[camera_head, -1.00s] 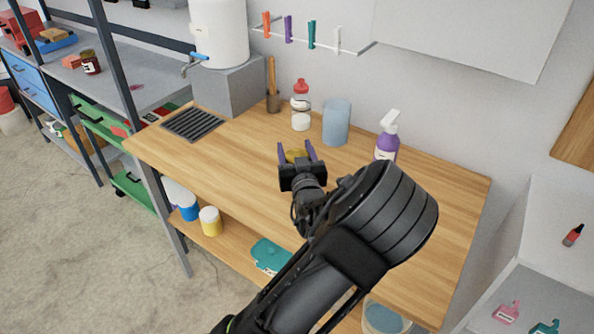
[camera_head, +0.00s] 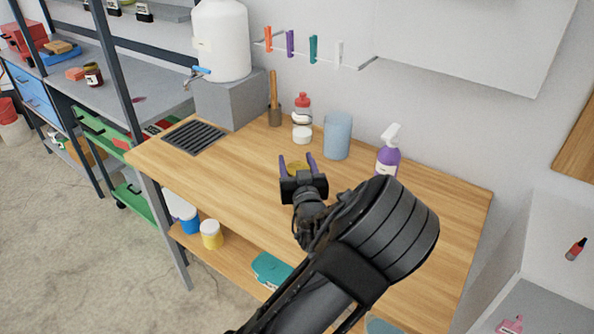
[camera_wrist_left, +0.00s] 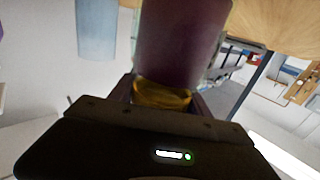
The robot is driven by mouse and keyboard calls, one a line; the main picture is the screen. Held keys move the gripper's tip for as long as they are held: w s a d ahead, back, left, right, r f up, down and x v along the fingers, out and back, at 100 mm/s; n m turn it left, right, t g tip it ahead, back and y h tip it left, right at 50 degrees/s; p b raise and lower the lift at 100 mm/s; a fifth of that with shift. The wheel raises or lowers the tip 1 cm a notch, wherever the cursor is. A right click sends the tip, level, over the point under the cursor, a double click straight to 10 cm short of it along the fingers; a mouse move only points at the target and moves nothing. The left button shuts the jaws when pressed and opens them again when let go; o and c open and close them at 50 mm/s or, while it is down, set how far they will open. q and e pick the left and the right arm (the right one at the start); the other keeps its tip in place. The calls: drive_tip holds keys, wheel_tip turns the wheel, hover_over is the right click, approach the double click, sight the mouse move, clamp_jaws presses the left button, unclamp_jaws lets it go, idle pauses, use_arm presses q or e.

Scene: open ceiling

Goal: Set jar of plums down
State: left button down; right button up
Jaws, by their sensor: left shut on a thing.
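The jar of plums, a dark purple jar with a gold lid, fills the top middle of the left wrist view (camera_wrist_left: 182,45), which looks upside down. In the head view only its gold lid (camera_head: 297,169) shows between the fingers. My left gripper (camera_head: 297,160) is shut on the jar at its lid end, over the wooden table (camera_head: 235,168). The jar's body is hidden behind the gripper in the head view. I cannot tell whether its base touches the tabletop. My right gripper is in neither view.
Behind the jar stand a red-capped bottle (camera_head: 302,119), a blue cup (camera_head: 337,136) and, to the right, a purple spray bottle (camera_head: 388,155). A drain grate (camera_head: 194,137) lies at left. The tabletop left of the gripper is clear.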

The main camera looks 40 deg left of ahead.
use_arm(q)
wheel_tip(320, 180, up, 10)
drive_tip(key=shift+f+p, duration=0.1)
drive_tip(key=shift+p, duration=0.35)
idle(0.5)
